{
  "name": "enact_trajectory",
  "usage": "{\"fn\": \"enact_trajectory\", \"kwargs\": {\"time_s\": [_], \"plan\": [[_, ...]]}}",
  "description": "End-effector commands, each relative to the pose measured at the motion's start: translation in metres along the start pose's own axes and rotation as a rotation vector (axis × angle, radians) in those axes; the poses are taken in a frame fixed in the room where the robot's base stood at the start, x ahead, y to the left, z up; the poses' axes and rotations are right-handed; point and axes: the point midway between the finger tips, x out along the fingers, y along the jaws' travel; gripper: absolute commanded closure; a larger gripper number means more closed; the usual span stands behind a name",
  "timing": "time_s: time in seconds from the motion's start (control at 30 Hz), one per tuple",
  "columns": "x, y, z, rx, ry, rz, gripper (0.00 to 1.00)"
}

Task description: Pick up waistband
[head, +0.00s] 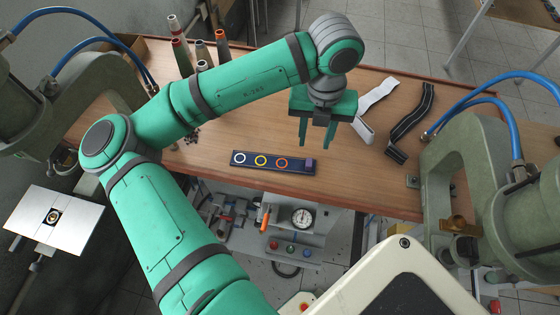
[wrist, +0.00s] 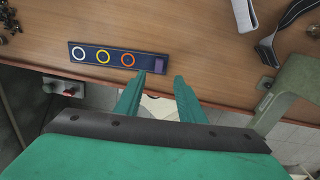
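Two bands lie on the wooden table (head: 345,192): a white one (head: 378,94) and a black one with pale stripes (head: 410,122) to its right. I cannot tell for sure which is the waistband. My gripper (head: 316,143) is open and empty, fingers pointing down, to the left of both bands and beside the right end of a dark strip. In the wrist view the gripper (wrist: 160,78) shows its fingers apart. There the white band (wrist: 243,14) and the black band (wrist: 268,48) are partly seen at the upper right, apart from the fingers.
The dark strip with coloured rings (head: 251,161) lies near the table's front edge. Several thread cones (head: 222,46) stand at the back left. Green-grey machines stand at the left (head: 88,92) and right (head: 463,155). Bare tabletop lies between the strip and the bands.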

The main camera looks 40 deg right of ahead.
Motion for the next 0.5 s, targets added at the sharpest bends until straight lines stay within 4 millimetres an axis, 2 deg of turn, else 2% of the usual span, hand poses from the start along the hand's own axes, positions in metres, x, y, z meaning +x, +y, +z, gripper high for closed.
{"fn": "enact_trajectory", "kwargs": {"time_s": [0.2, 0.5], "plan": [[0.032, 0.0, -0.001, 0.0, 0.001, -0.003, 0.64], [0.054, 0.001, -0.003, -0.001, 0.0, -0.003, 0.64]]}}
